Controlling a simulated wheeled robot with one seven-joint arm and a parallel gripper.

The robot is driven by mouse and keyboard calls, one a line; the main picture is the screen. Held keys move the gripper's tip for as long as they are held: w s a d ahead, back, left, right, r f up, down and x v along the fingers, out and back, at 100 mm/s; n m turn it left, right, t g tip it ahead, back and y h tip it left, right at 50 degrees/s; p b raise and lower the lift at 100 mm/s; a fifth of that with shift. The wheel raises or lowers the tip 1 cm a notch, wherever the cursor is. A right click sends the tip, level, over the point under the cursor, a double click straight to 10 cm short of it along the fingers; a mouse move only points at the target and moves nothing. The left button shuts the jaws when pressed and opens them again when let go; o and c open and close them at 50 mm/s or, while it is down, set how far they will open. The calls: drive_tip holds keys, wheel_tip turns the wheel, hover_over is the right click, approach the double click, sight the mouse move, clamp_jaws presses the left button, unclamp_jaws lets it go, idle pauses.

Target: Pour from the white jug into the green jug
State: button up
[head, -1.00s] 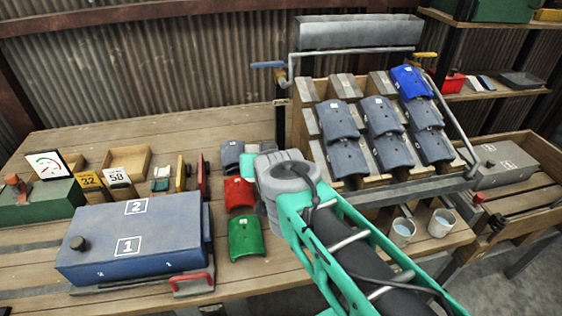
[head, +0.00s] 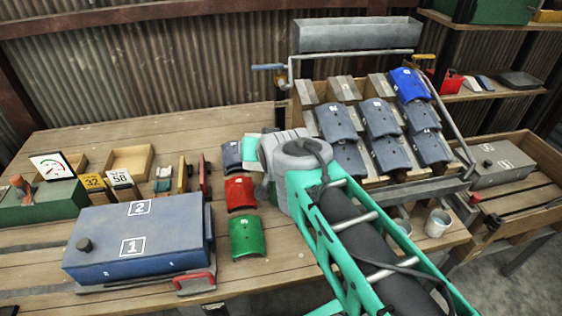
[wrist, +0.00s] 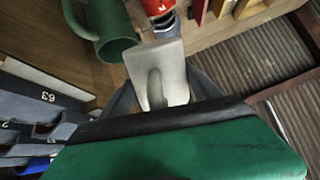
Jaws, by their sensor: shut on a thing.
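The white jug (wrist: 168,58) is in the middle of the wrist view, its handle facing the camera. My gripper (wrist: 165,88) is shut on it, with a grey finger on either side. The green jug (wrist: 112,38) is at the upper left of the wrist view, close beside the white jug, its handle toward the left. A gap between the two jugs is hard to judge. The inside of the white jug is hidden. In the head view my arm hides both jugs and the fingertips.
A red thing with a white label (wrist: 156,6) is just beyond the white jug. A rack of grey and blue curved pieces (head: 380,122) stands to the right. Red (head: 240,194) and green (head: 247,237) curved pieces and a blue box (head: 165,235) lie left of my arm.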

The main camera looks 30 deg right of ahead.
drive_tip(key=shift+s+d+r+t+b, duration=0.1)
drive_tip(key=shift+d+r+t+b, duration=0.15)
drive_tip(key=shift+r, duration=0.65)
drive_tip(key=shift+d+r+t+b, duration=0.15)
drive_tip(key=shift+d+r, duration=0.05)
drive_tip(key=shift+r, duration=0.65)
drive_tip(key=shift+f+b, duration=0.3)
drive_tip(key=shift+f, duration=0.45)
drive_tip(key=shift+a+f+m+g+b, duration=0.15)
drive_tip(key=shift+f+m+g+b, duration=0.35)
drive_tip(key=shift+f, duration=0.55)
drive_tip(key=shift+f+y+p, duration=0.15)
drive_tip(key=shift+y+p, duration=0.25)
drive_tip(key=shift+p, duration=0.05)
drive_tip(key=shift+f, duration=0.4)
